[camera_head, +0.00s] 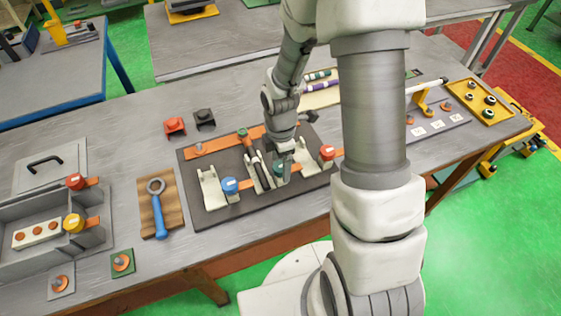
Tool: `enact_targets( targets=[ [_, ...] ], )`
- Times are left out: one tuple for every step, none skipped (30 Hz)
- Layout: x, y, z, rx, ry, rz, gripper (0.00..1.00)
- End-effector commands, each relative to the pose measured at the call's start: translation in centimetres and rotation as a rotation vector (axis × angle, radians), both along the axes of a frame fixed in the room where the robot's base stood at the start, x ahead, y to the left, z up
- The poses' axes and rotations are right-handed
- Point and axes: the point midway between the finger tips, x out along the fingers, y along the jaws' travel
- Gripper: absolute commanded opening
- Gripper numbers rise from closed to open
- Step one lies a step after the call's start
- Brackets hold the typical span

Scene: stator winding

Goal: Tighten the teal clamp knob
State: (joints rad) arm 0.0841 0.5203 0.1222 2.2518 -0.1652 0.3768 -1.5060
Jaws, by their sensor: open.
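The teal clamp knob (279,170) shows as a small dark teal patch on the dark fixture board (205,214), in the middle of the workbench. My gripper (283,160) points down over this knob and hides much of it. The gripper is open, its fingers at or just above the knob; I cannot tell whether they touch it. A blue knob (230,185) stands to the left on the same board, and a red knob (327,152) stands to the right.
A blue-handled ring wrench (158,208) lies on a wooden block at left. Red and black blocks (205,119) sit behind. My arm hides part of the bench's right side.

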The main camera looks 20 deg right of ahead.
Motion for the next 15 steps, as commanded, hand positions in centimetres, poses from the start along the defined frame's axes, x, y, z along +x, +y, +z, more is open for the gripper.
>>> enact_targets(
  targets=[
    [0.00,-0.01,0.01,0.000,0.000,0.000,0.83],
    [0.00,-0.01,0.01,0.000,0.000,0.000,0.83],
    [0.00,-0.01,0.02,0.000,0.000,0.000,0.78],
    [-0.01,-0.01,0.02,0.000,0.000,0.000,0.72],
    [0.00,-0.01,0.02,0.000,0.000,0.000,0.67],
    [-0.01,-0.01,0.02,0.000,0.000,0.000,0.60],
    [0.00,-0.01,0.03,0.000,0.000,0.000,0.55],
    [0.00,-0.01,0.03,0.000,0.000,0.000,0.49],
    [0.00,-0.01,0.03,0.000,0.000,0.000,0.42],
    [-0.01,-0.02,0.03,0.000,0.000,0.000,0.36],
    [-0.01,-0.02,0.03,0.000,0.000,0.000,0.31],
    [-0.01,-0.02,0.03,0.000,0.000,0.000,0.24],
    [-0.01,-0.02,0.04,0.000,0.000,0.000,0.18],
    [0.00,-0.02,0.04,0.000,0.000,0.000,0.13],
    [0.00,-0.02,0.04,0.000,0.000,0.000,0.06]
  ],
)
